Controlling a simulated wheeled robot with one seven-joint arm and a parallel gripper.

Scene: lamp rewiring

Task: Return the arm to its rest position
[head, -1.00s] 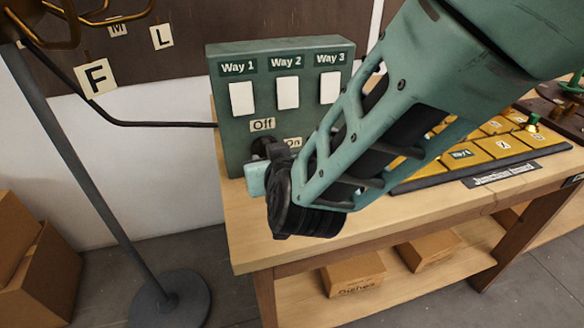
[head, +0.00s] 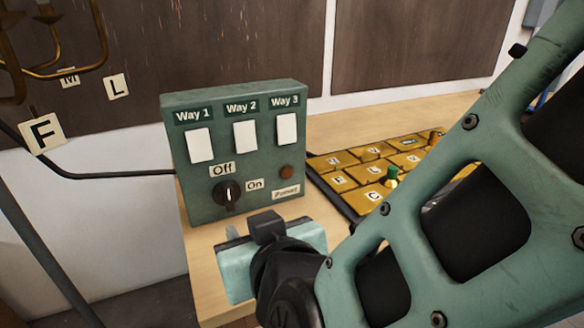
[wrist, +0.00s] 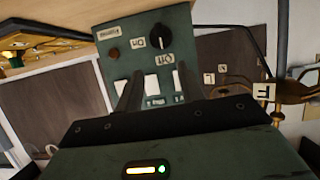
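My arm (head: 400,240) reaches in from the right of the head view. My gripper (head: 232,236) is at its lower left end, in front of and below the green switch box (head: 240,130) and apart from its dark knob (head: 229,194). The knob's white mark points up, toward the Off label. In the wrist view my gripper (wrist: 159,72) shows two dark fingers spread apart with nothing between them, and the box face lies beyond them. The fingers are mostly hidden in the head view.
A gold terminal board (head: 372,170) lies on the wooden bench (head: 420,107) behind my arm. A brass lamp (head: 50,45) with letter tags stands at the left, and a dark cable (head: 110,176) runs to the box. The floor at lower left looks clear.

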